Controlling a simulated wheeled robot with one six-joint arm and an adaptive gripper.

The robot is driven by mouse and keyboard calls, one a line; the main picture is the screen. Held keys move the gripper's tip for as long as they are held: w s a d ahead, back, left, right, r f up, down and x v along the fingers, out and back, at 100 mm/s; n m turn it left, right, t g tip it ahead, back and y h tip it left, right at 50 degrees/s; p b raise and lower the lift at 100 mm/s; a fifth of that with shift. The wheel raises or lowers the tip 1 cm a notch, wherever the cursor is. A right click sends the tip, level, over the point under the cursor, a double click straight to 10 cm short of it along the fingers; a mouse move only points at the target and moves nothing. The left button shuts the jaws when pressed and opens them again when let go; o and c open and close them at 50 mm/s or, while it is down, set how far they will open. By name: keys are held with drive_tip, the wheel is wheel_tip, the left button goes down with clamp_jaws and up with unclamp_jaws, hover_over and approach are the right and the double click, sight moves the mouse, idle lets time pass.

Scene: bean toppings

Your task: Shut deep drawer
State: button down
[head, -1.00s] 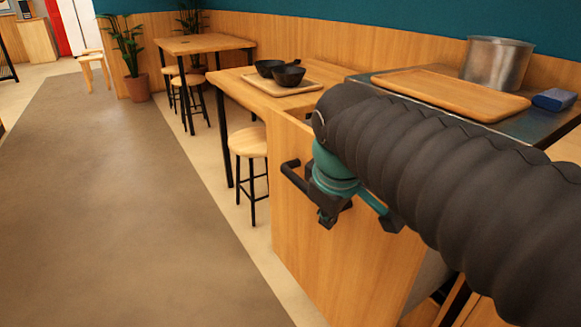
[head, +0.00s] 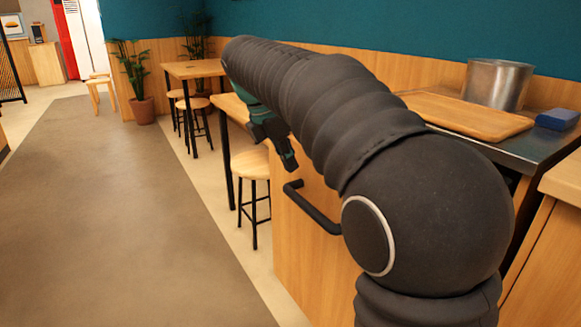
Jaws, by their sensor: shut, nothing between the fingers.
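The deep drawer's wooden front (head: 300,255) stands below the counter, in the middle of the head view. Its black bar handle (head: 312,210) shows at the left part, and my arm hides its right end. My arm also hides the drawer's right side and the gap behind the front, so how far it is open cannot be told now. My gripper (head: 287,158) is above and to the left of the handle, pointing down, apart from it. Its fingers are shut and empty.
On the counter are a wooden tray (head: 470,116), a metal pot (head: 497,85) and a blue block (head: 557,119). A stool (head: 253,168) stands left of the drawer, near a wooden table (head: 232,108). The brown floor (head: 120,230) at left is clear.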

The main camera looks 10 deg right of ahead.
sight(301, 186)
drive_tip(key=b+x, duration=0.1)
drive_tip(key=x, duration=0.7)
drive_tip(key=shift+s+b, duration=0.1)
drive_tip(key=shift+b, duration=0.2)
